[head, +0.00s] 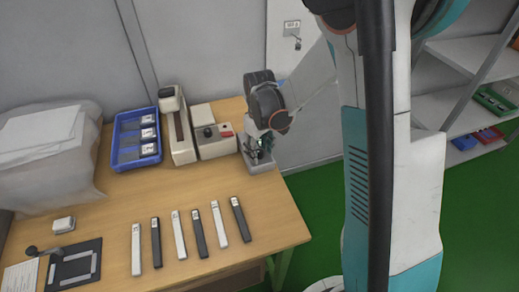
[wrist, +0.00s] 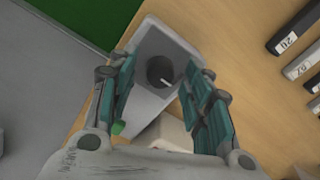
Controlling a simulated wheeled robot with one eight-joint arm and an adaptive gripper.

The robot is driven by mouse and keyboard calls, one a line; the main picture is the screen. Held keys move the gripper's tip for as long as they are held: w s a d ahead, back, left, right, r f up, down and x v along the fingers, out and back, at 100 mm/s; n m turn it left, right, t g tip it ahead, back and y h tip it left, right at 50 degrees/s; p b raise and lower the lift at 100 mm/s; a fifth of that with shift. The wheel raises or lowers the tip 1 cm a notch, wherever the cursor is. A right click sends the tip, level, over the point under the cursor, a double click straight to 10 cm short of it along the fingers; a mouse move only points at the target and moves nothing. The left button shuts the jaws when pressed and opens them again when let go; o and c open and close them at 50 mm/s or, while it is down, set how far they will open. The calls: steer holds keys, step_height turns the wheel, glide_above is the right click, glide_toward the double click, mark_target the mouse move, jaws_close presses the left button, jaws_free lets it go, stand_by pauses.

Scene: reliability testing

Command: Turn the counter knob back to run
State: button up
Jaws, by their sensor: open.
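A dark round knob (wrist: 161,72) with a white pointer mark sits on top of a grey counter housing (wrist: 155,42). In the head view the housing (head: 262,165) stands at the table's back right corner, with its knob hidden behind my gripper. My gripper (head: 258,146) points down over it. In the wrist view my gripper (wrist: 165,95) is open, its teal-padded fingers apart on either side of the housing and the knob between them. I cannot tell whether a finger touches the housing.
A beige box (head: 215,148) with a black knob and red part stands just left of the counter, beside a tall beige instrument (head: 178,125). A blue bin (head: 122,162) is farther left. Several black and white bars (head: 198,232) lie in front. A wall (head: 210,45) is behind.

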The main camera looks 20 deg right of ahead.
mark_target(260, 151)
step_height(260, 151, up, 12)
stand_by(0.5)
stand_by(0.3)
steer(key=s+r+m+t, duration=0.2)
steer(key=s+r+t, duration=0.1)
steer(key=s, duration=0.7)
steer(key=s+r+m+t, duration=0.2)
steer(key=s+r+t, duration=0.2)
steer(key=s, duration=0.6)
steer(key=shift+s+r+m, duration=0.2)
steer(key=shift+r+m, duration=0.1)
steer(key=shift+r, duration=0.4)
